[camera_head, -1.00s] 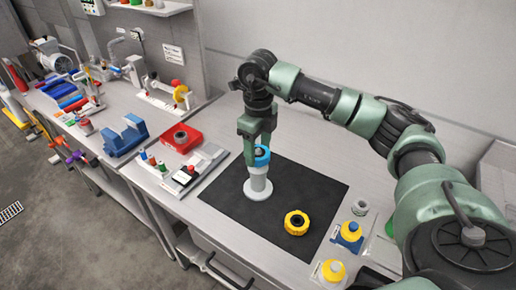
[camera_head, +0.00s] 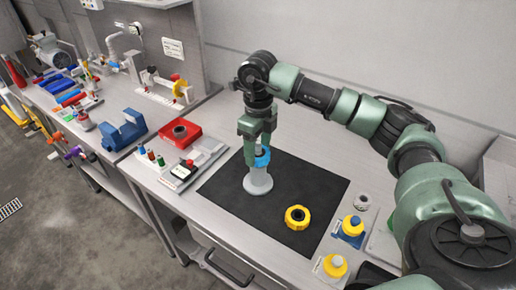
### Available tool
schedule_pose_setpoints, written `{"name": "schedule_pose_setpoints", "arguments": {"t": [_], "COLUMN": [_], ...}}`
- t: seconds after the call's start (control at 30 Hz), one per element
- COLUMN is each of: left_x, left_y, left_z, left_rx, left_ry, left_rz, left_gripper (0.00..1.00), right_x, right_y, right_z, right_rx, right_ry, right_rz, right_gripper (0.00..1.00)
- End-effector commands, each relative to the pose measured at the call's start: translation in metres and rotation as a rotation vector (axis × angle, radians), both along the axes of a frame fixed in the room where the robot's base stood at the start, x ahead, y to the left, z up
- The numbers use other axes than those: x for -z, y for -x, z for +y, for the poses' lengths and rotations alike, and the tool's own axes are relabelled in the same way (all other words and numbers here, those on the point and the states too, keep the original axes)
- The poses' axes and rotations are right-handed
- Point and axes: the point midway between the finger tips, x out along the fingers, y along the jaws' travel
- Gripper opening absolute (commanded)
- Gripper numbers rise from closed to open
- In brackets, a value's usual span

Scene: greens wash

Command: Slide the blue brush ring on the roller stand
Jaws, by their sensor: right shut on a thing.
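The blue brush ring (camera_head: 263,157) is in the fingers of my right gripper (camera_head: 256,152), which is shut on it. The ring is at the top of the pale grey roller stand (camera_head: 258,183), which stands upright on the black mat. The fingers partly cover the ring and the stand's upper end, so I cannot tell whether the ring is around the post or just above it. My left gripper is not in view.
A yellow ring (camera_head: 297,217) lies on the black mat (camera_head: 225,198), right of the stand. Yellow-topped parts (camera_head: 353,225) stand at the mat's right edge. The mat's front is clear.

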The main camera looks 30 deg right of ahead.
Motion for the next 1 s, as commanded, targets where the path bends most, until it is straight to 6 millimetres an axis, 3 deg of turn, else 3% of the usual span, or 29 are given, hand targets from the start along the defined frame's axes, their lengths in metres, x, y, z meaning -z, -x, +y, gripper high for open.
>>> {"name": "schedule_pose_setpoints", "arguments": {"t": [0.07, 0.1, 0.2, 0.57, 1.0], "left_x": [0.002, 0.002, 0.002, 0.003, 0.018], "left_y": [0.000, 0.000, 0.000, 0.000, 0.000], "left_z": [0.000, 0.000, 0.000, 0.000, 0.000], "left_rx": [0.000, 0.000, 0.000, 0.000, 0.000], "left_ry": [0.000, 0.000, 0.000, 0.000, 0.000], "left_rz": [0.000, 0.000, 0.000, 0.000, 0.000], "left_gripper": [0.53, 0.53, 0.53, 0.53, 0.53], "right_x": [0.003, 0.003, 0.002, -0.001, -0.066], "right_y": [0.000, 0.000, 0.000, 0.000, -0.001], "right_z": [0.000, 0.000, 0.000, 0.000, 0.000], "right_rx": [0.000, 0.000, 0.000, 0.000, 0.000], "right_ry": [0.000, 0.000, 0.000, 0.000, 0.000], "right_rz": [0.000, 0.000, 0.000, -0.001, -0.002], "right_gripper": [0.18, 0.60, 0.83, 0.83, 0.83]}}
